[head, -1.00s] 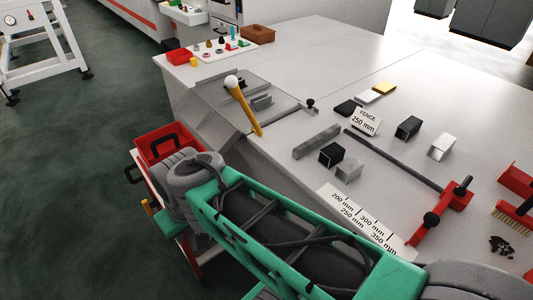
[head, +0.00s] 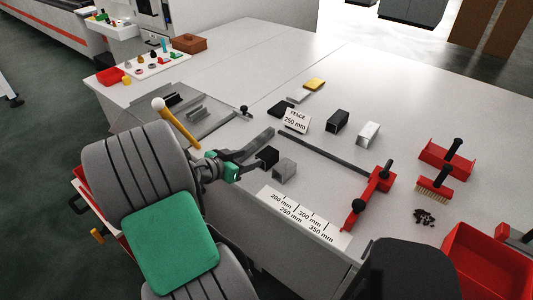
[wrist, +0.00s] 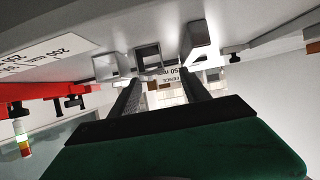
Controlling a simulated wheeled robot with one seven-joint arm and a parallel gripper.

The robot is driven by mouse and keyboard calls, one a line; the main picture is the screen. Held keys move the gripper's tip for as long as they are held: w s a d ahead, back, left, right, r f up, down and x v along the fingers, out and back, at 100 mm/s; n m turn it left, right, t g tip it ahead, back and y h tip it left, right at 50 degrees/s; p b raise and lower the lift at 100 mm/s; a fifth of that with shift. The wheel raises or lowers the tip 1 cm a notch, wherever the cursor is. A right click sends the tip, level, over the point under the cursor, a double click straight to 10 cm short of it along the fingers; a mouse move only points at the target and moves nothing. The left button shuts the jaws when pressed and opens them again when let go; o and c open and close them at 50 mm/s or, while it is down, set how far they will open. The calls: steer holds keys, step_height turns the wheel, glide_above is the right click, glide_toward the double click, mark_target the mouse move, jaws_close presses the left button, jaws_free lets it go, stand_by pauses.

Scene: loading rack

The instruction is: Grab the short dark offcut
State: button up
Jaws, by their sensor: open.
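A short dark offcut (head: 267,157), a hollow square piece, lies near the table's front edge, between a long grey bar (head: 259,144) and a short grey offcut (head: 284,170). My gripper (head: 244,164) is open and empty, low at the table edge just left of the dark offcut. In the wrist view, my gripper's fingers (wrist: 160,80) stand apart, with the dark offcut (wrist: 148,57) ahead between their tips. The grey offcut (wrist: 105,66) is at its left there and the bar (wrist: 197,40) at its right. Another dark piece (head: 338,121) lies farther back.
A fence sign (head: 294,120) and a dark rail with a red stop (head: 376,183) lie beyond the offcuts. A light offcut (head: 368,133) is farther right. A length scale (head: 305,217) runs along the front edge. Red bins and a brush (head: 435,187) stand right.

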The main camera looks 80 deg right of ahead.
mark_target(267, 153)
steer(key=shift+s+d+m+g, duration=0.3)
steer(key=shift+s+d+g, duration=0.1)
steer(key=shift+s+d, duration=0.7)
steer(key=p+x, duration=0.2)
steer(key=x, duration=0.4)
steer(key=shift+s+f, duration=0.1)
steer(key=shift+f, duration=0.1)
steer(key=shift+a, duration=0.1)
steer(key=shift+c, duration=0.4)
steer(key=shift+r, duration=0.1)
jaws_close()
